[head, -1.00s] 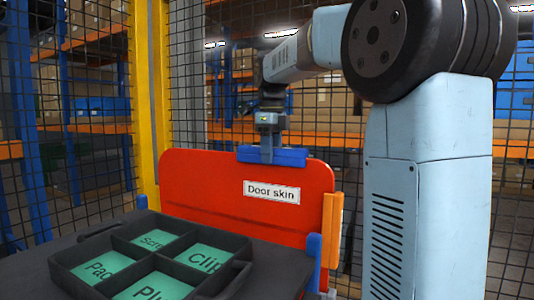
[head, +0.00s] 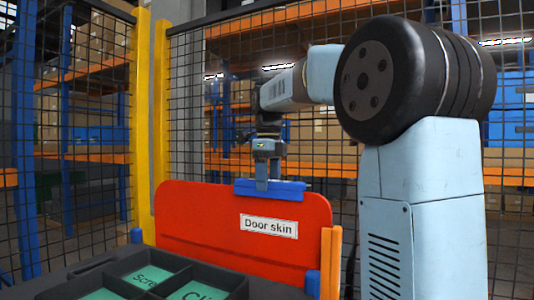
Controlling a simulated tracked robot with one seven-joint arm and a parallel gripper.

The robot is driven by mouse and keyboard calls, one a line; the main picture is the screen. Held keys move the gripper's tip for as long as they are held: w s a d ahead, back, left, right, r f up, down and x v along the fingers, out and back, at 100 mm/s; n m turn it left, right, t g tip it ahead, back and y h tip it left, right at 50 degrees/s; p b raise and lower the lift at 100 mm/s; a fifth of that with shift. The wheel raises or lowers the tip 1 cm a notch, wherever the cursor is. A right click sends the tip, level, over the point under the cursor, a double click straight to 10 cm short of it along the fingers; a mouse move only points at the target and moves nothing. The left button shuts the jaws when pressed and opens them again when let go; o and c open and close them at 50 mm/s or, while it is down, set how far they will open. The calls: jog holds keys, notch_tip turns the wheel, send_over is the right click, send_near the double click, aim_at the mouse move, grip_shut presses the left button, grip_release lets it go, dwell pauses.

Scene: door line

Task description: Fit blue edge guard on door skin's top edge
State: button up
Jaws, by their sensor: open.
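The red door skin (head: 200,224) stands upright behind the dark tray, with a white "Door skin" label (head: 268,225) on its face. The blue edge guard (head: 287,191) sits along the door skin's top edge, right of the middle, and looks level. My gripper (head: 262,184) is directly above the guard, pointing down, with its fingertips at the guard's upper side. It is open. The small gap between fingers and guard cannot be made out at this size. The guard hides the stretch of top edge under it.
A dark divided tray (head: 165,282) with green-floored, labelled compartments lies in front. An orange upright (head: 331,262) and a blue post (head: 313,283) stand at the door skin's right end. A yellow post (head: 143,120) and black mesh fence (head: 215,100) are behind, with storage racks beyond.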

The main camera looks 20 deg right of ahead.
notch_tip(320, 180, up, 12)
dwell(0.4)
jog(key=shift+f, duration=0.15)
dwell(0.4)
